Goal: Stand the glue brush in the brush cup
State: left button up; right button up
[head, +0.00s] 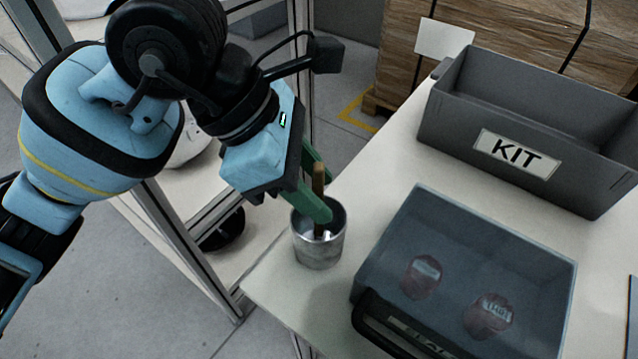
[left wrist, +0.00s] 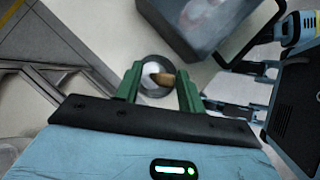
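The glue brush (head: 319,182) stands nearly upright in the metal brush cup (head: 318,252), near the table's left corner. Its brown handle rises above the rim; its lower end is hidden inside the cup. In the left wrist view the handle (left wrist: 164,78) shows end-on over the round cup mouth (left wrist: 152,91). My left gripper (head: 316,187) is just above the cup, its green fingers on either side of the handle. In the left wrist view the fingers (left wrist: 160,88) are spread, with gaps beside the handle.
A bin with a dark handle (head: 460,225) stands right of the cup and holds two reddish labelled objects (head: 488,316). A grey KIT bin (head: 600,195) stands behind it. A metal frame (head: 175,215) is left of the table. Bare tabletop (head: 385,170) lies behind the cup.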

pick_arm(q)
jog(key=v, duration=0.6)
jog(key=shift+a+r, duration=0.2)
jog(key=shift+r, duration=0.1)
dwell(0.8)
